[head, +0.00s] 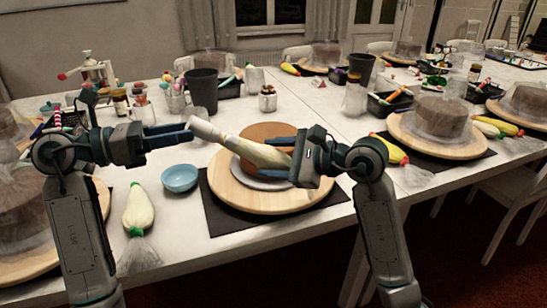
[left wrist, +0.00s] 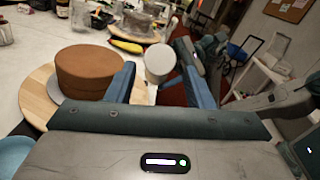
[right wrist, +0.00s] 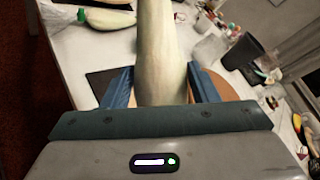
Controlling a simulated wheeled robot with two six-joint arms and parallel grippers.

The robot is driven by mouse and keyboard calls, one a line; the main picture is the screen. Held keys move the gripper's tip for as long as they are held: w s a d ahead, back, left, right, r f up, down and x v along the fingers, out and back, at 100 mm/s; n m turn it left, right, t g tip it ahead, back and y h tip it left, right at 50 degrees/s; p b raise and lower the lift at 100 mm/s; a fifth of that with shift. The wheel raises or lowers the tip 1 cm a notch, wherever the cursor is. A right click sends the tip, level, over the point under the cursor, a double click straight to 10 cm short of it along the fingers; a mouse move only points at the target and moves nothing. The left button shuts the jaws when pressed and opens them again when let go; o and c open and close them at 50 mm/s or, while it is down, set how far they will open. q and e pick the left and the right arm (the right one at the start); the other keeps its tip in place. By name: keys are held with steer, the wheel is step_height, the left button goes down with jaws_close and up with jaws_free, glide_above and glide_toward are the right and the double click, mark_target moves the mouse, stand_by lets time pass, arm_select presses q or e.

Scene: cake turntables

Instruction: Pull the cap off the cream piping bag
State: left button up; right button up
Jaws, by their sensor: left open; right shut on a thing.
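The cream piping bag (head: 258,152) is held in the air above the cake turntable (head: 238,190), tilted, its narrow end pointing left. Its white cap (head: 205,130) sits on that end. My right gripper (head: 297,160) is shut on the bag's wide end; the right wrist view shows the bag (right wrist: 160,55) between its fingers. My left gripper (head: 190,133) is open, its fingertips close beside the cap. In the left wrist view the round cap end (left wrist: 160,62) appears between the open fingers; I cannot tell whether they touch it.
A brown cake (head: 265,132) stands on the turntable below. A blue bowl (head: 180,178) and another cream bag with a green tip (head: 138,208) lie left of it. A dark cup (head: 202,90) and jars stand behind. Another covered cake (head: 440,117) is at right.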

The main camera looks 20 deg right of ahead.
arm_select(q)
steer(key=shift+w+d, duration=0.1)
steer(key=shift+d, duration=1.35)
steer(key=shift+c, duration=0.5)
steer(key=c, duration=0.8)
steer(key=shift+a, duration=0.1)
steer(key=shift+w+a+r, duration=0.1)
steer(key=shift+a+r, duration=0.45)
steer(key=shift+a, duration=0.2)
steer(key=shift+a+r, duration=0.5)
steer(key=shift+a, duration=0.3)
steer(key=shift+w+a+r, duration=0.1)
steer(key=shift+a+r, duration=0.45)
steer(key=shift+a, duration=0.2)
steer(key=shift+s, duration=0.1)
steer(key=shift+f, duration=0.1)
